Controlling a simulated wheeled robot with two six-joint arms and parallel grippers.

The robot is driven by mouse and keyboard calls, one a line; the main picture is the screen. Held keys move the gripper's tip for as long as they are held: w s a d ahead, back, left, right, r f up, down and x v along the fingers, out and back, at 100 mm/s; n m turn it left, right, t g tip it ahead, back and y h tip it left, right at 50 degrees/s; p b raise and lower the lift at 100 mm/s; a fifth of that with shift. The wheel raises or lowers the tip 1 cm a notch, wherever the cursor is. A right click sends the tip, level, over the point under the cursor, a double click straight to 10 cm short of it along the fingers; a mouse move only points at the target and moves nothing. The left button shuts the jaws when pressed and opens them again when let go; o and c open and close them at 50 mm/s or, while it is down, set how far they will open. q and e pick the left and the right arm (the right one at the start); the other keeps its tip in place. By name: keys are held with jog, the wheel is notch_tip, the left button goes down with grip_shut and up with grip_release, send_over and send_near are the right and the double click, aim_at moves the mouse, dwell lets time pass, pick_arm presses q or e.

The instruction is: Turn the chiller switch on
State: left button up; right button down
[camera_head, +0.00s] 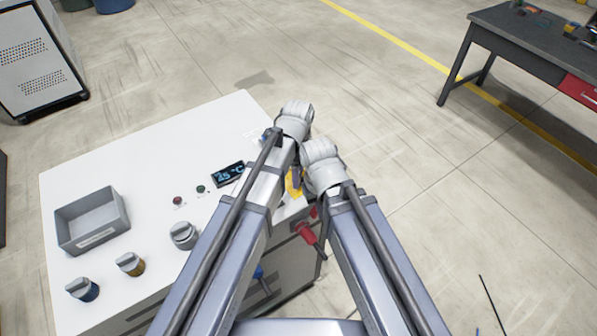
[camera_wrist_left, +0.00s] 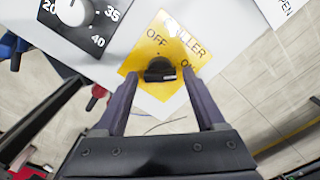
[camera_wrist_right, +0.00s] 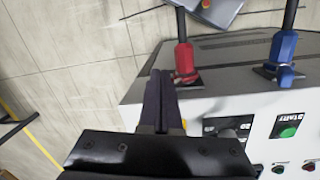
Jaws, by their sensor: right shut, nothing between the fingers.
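The chiller switch (camera_wrist_left: 159,70) is a black knob on a yellow plate (camera_wrist_left: 150,45) marked CHILLER, OFF and ON. Which mark the knob points to is hard to tell. My left gripper (camera_wrist_left: 163,78) is open, with its fingers on either side of the knob; contact cannot be told. In the head view a bit of the yellow plate (camera_head: 293,188) shows between my arms, and the knob is hidden. My right gripper (camera_wrist_right: 160,74) is shut and empty, close beside a red-handled valve (camera_wrist_right: 184,60) on the cabinet's side.
A temperature dial (camera_wrist_left: 72,10) lies beside the yellow plate. A blue-handled valve (camera_wrist_right: 284,48) and a green start button (camera_wrist_right: 288,130) are near the right gripper. The white cabinet top (camera_head: 150,150) holds a grey bin (camera_head: 112,232), a display (camera_head: 229,174) and several knobs. Floor beyond is open.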

pick_arm(q)
jog(key=shift+o, duration=0.6)
jog(key=shift+r, duration=0.15)
notch_tip(320, 180, up, 8)
jog(key=p, duration=0.8)
jog(key=shift+f, duration=0.2)
jog(key=shift+f, duration=0.1)
jog(key=shift+a, duration=0.1)
